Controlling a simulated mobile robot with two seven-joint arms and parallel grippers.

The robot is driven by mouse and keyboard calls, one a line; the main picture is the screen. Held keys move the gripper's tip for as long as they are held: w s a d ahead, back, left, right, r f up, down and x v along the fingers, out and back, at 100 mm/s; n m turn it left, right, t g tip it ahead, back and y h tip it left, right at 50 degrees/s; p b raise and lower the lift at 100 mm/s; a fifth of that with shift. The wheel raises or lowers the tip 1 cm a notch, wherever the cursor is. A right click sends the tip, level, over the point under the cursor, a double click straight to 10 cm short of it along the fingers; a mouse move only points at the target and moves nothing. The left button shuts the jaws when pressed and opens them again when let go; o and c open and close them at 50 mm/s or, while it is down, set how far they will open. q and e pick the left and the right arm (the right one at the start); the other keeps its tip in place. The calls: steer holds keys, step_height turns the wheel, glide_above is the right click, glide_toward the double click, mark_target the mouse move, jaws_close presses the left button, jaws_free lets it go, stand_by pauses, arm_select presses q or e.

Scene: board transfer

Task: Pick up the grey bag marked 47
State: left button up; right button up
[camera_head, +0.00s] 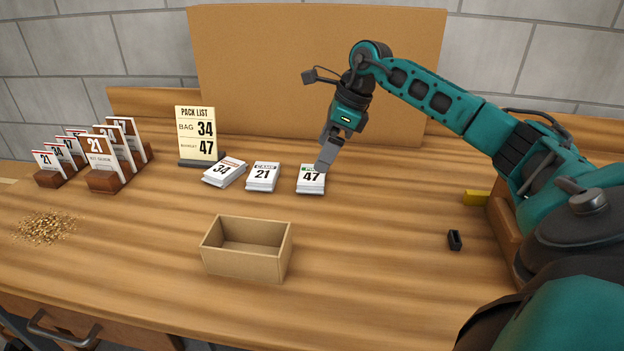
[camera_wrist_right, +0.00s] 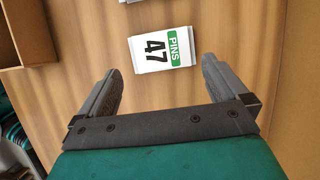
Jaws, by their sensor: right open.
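The bag marked 47 (camera_head: 311,184) lies flat on the table, right of the bags marked 21 and 34. It looks white to light grey, with a green band. My left gripper is not in view.
Bags marked 21 (camera_head: 263,177) and 34 (camera_head: 223,172) lie to the left. An open box (camera_head: 246,262) stands in front. Behind are a pack list sign (camera_head: 197,135) and a tall brown board (camera_head: 290,60). Card racks (camera_head: 107,180) stand left. A small black object (camera_head: 455,240) lies right.

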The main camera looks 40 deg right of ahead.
mark_target(312, 174)
steer(key=shift+x, duration=0.95)
steer(key=x, duration=0.4)
steer(key=shift+w+f, duration=0.15)
steer(key=shift+f, duration=0.2)
steer(key=c, duration=0.8)
steer(key=shift+r, duration=0.2)
steer(key=shift+r+p, duration=1.3)
steer(key=shift+r, duration=8.55)
